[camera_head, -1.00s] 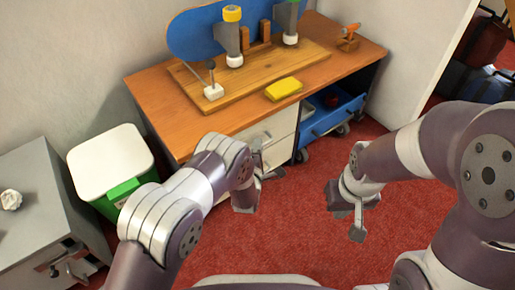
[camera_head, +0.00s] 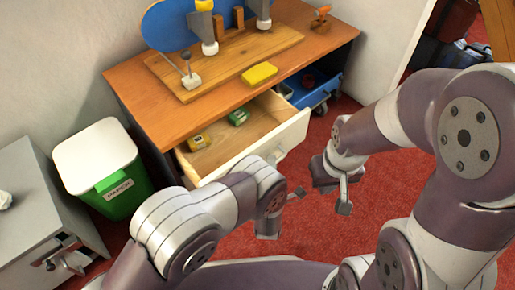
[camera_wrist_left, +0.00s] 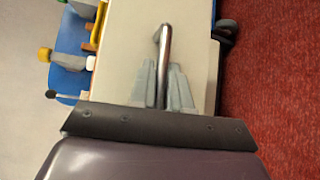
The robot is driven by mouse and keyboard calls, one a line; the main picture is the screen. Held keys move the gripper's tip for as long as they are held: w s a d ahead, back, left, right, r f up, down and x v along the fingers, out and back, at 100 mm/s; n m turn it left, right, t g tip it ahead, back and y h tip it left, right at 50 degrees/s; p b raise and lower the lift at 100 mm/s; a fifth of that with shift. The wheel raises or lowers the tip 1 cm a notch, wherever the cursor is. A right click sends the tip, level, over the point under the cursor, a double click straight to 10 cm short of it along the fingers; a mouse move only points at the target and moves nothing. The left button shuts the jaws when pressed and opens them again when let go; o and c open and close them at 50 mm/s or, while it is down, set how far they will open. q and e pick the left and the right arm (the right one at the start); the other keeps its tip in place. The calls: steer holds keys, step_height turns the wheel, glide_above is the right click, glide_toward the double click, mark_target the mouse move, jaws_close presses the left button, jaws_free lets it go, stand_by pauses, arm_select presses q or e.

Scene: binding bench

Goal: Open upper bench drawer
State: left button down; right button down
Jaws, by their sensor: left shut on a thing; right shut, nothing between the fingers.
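The upper bench drawer (camera_head: 287,139) is pulled well out of the wooden bench, with its pale front facing me and its interior visible. In the left wrist view, my left gripper (camera_wrist_left: 164,82) is shut on the metal drawer handle (camera_wrist_left: 165,42), with a finger on each side of the bar. In the head view, my left wrist partly hides the handle and drawer front. My right gripper (camera_head: 344,204) is shut and empty, held over the red floor right of the drawer.
The bench top (camera_head: 130,85) carries a wooden board (camera_head: 215,75), a blue skateboard deck (camera_head: 163,25), and a yellow block (camera_head: 259,74). A blue bin (camera_head: 322,93) sits under the bench at right. A green paper bin (camera_head: 122,198) and grey cabinet (camera_head: 40,215) stand left. Red floor is clear in front.

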arm_select(q)
steer(key=shift+s+d+f, duration=0.1)
steer(key=shift+s+d, duration=0.45)
steer(key=shift+s, duration=0.25)
steer(key=shift+s+d+r, duration=0.1)
steer(key=shift+s+d, duration=0.5)
steer(key=shift+s, duration=0.2)
steer(key=shift+s+d+f, duration=0.1)
steer(key=shift+s+d, duration=0.45)
steer(key=shift+s, duration=0.25)
arm_select(e)
steer(key=shift+r, duration=0.3)
arm_select(q)
steer(key=c, duration=1.2)
jaws_free()
